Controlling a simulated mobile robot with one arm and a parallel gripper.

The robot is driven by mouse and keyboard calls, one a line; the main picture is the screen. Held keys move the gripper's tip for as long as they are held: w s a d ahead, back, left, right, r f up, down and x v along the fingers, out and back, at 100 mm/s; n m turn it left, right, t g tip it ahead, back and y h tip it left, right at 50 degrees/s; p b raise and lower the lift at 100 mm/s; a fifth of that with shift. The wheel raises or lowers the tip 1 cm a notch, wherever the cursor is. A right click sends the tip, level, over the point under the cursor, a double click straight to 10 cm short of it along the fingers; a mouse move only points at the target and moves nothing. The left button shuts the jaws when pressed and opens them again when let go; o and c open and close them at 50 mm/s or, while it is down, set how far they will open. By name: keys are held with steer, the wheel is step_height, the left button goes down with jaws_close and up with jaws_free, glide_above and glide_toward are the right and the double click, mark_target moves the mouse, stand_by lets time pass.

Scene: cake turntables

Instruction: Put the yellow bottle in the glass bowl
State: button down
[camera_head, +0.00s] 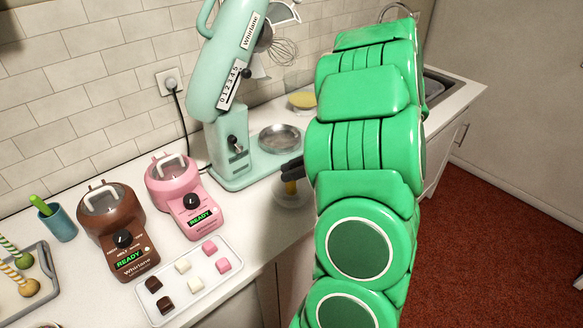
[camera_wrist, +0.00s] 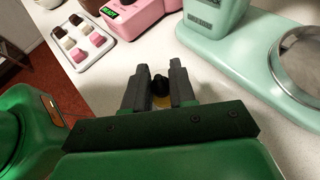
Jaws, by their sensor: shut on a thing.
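My gripper (camera_head: 291,171) is shut on the yellow bottle (camera_head: 291,187), low over the counter in front of the mint mixer. In the wrist view, the bottle's dark cap (camera_wrist: 159,86) sits between the fingertips (camera_wrist: 158,84), with a little yellow showing below it. A clear, rounded glass shape, seemingly the glass bowl (camera_head: 291,199), is around or just behind the bottle's lower part. I cannot tell whether the bottle is inside it or above it. My green arm hides the area to the right.
The mint mixer (camera_head: 234,150) and its metal bowl (camera_head: 280,137) stand behind. Another clear bowl with yellow contents (camera_head: 302,99) is at the back. A pink melter (camera_head: 183,194), a brown melter (camera_head: 122,240) and a sweets tray (camera_head: 204,284) are left, near the counter's front edge.

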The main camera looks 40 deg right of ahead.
steer(key=c, duration=0.8)
jaws_free()
steer(key=shift+c, duration=0.2)
steer(key=shift+r, duration=3.55)
